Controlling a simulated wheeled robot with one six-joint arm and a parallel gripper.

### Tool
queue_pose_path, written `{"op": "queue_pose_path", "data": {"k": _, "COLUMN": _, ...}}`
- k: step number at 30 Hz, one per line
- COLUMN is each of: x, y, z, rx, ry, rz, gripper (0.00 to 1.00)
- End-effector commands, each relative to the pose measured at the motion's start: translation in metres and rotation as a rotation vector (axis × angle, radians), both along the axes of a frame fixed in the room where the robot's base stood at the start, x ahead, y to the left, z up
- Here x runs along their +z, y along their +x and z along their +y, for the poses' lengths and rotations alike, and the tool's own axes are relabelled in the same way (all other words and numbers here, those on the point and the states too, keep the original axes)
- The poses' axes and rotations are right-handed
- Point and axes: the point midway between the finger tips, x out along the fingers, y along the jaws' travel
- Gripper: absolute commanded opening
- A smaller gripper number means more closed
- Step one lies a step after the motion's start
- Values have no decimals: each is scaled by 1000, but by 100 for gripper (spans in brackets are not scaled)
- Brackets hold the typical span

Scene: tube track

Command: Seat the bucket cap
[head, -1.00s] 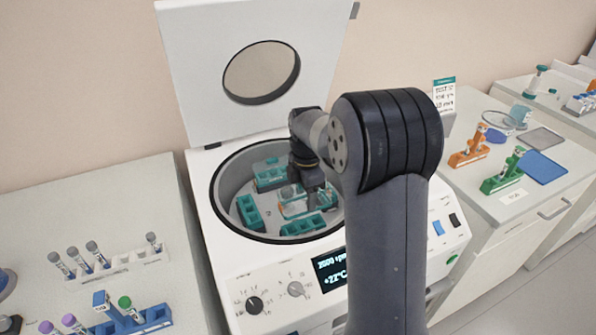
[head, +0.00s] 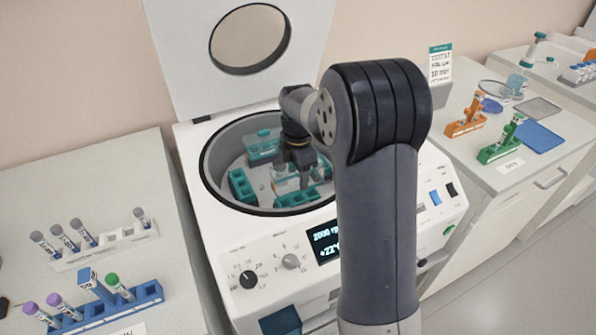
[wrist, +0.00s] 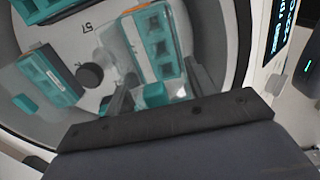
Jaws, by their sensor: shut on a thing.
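The centrifuge bowl (head: 212,172) is open and holds several teal buckets. My gripper (head: 303,178) is down inside the bowl, shut on a clear bucket cap (head: 282,183). In the wrist view my gripper (wrist: 122,100) is beside a teal knob, apparently part of the cap (wrist: 155,95). The front bucket (head: 297,198) is just below and in front of the cap. I cannot tell whether they touch. A back bucket (head: 262,150) has a teal knob above it. The left bucket (head: 240,186) looks uncovered. My arm hides part of the bowl's right side.
The raised lid (head: 190,45) stands behind the bowl, and the bowl rim surrounds my gripper. A rack of grey-capped tubes (head: 105,248) and a blue rack (head: 110,305) are on the left bench. Orange (head: 466,125) and green (head: 500,145) racks stand on the right.

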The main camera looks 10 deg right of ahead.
Motion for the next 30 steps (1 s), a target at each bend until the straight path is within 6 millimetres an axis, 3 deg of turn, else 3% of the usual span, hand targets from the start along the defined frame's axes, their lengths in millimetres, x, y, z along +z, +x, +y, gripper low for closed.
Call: {"op": "queue_pose_path", "data": {"k": 30, "x": -7, "y": 0, "z": 0, "rx": 0, "ry": 0, "rz": 0, "gripper": 31}}
